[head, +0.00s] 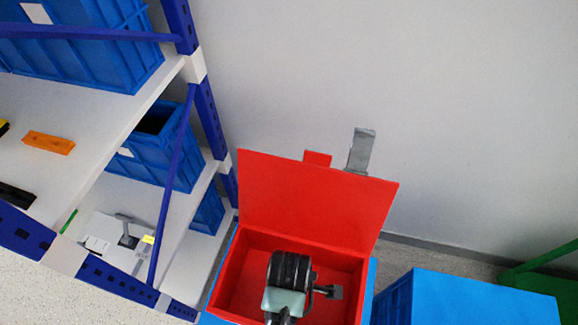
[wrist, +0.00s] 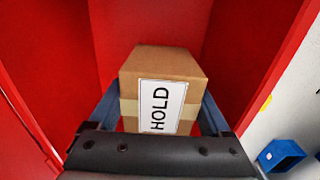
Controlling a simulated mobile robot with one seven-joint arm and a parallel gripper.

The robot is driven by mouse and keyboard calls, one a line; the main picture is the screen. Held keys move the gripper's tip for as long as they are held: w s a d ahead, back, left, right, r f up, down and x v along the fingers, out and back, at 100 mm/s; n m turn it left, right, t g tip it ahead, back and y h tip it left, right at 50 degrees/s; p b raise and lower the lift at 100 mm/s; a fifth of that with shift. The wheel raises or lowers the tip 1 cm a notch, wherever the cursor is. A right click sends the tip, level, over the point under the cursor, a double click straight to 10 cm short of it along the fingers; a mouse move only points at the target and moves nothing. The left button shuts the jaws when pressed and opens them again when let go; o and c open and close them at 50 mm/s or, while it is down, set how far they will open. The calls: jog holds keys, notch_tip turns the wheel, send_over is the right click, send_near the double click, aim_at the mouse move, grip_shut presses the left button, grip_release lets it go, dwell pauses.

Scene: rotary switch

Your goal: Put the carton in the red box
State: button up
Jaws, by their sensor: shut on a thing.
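The red box (head: 230,275) stands at the lower middle of the head view with its lid (head: 312,200) raised. Its red walls also surround the carton in the wrist view (wrist: 245,50). My gripper (head: 292,280) is over the box opening in the head view. The wrist view shows my gripper (wrist: 160,105) shut on the carton (wrist: 160,62), with one finger on each side. The carton is brown with a white HOLD label. The carton is hidden behind my arm in the head view, and I cannot tell whether it touches the box floor.
A rack with blue posts, white shelves (head: 110,130) and blue bins (head: 165,155) stands on the left. A blue bin (head: 470,300) is at the lower right. A grey wall (head: 430,110) is behind the box. A green frame (head: 540,270) is at the far right.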

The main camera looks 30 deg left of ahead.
jog(key=shift+f+b, duration=0.3)
jog(key=shift+f, duration=1.5)
jog(key=shift+f, duration=0.2)
jog(key=o, duration=1.4)
jog(key=shift+r, duration=0.1)
notch_tip(320, 180, up, 12)
jog(key=shift+r+p, duration=0.1)
jog(key=shift+p, duration=0.95)
